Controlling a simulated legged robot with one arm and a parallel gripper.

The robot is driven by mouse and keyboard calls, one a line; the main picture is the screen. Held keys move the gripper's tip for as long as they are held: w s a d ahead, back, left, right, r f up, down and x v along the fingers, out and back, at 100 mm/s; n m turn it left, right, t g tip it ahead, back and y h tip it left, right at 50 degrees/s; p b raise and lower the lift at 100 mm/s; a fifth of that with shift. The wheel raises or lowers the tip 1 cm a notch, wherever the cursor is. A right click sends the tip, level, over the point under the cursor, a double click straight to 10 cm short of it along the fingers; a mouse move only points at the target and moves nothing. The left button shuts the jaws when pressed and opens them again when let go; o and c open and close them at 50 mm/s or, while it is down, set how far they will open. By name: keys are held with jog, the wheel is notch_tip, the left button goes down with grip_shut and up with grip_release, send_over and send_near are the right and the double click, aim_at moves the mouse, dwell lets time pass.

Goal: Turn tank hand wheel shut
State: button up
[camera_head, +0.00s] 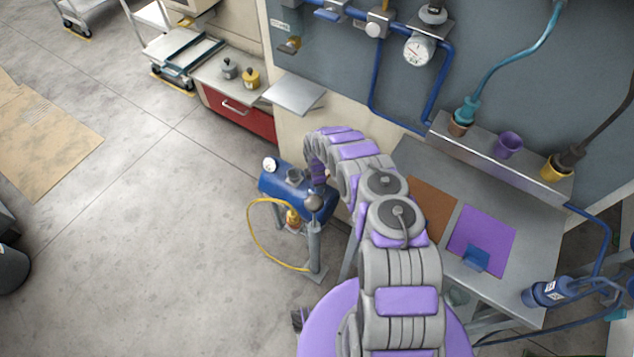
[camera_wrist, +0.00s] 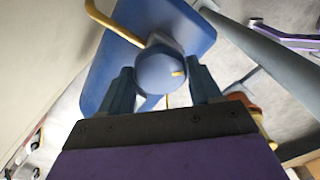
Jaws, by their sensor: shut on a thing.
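The blue tank (camera_head: 287,203) stands on the floor left of the bench, with a white round gauge (camera_head: 270,164) on its upper left. In the wrist view the tank (camera_wrist: 190,30) fills the upper middle. The hand wheel (camera_wrist: 158,66) shows there as a round grey-blue knob with a short yellow mark on its right side. My gripper (camera_wrist: 161,74) is shut on the hand wheel, with one dark finger on each side. In the head view my arm reaches down to the tank's right end and hides the grip.
A yellow hose (camera_head: 249,232) loops beside the tank to a grey post (camera_head: 314,245) with a round top. The bench (camera_head: 520,275) with a purple mat (camera_head: 482,240) stands right of my arm. A red-drawer cabinet (camera_head: 240,118) stands behind.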

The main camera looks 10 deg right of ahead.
jog(key=m, duration=0.4)
jog(key=shift+m+p, duration=0.3)
jog(key=shift+p, duration=0.05)
jog(key=m, duration=0.4)
jog(key=shift+w+a, duration=0.1)
jog(key=shift+m, duration=0.3)
jog(key=o, duration=1)
jog(key=shift+o, duration=0.2)
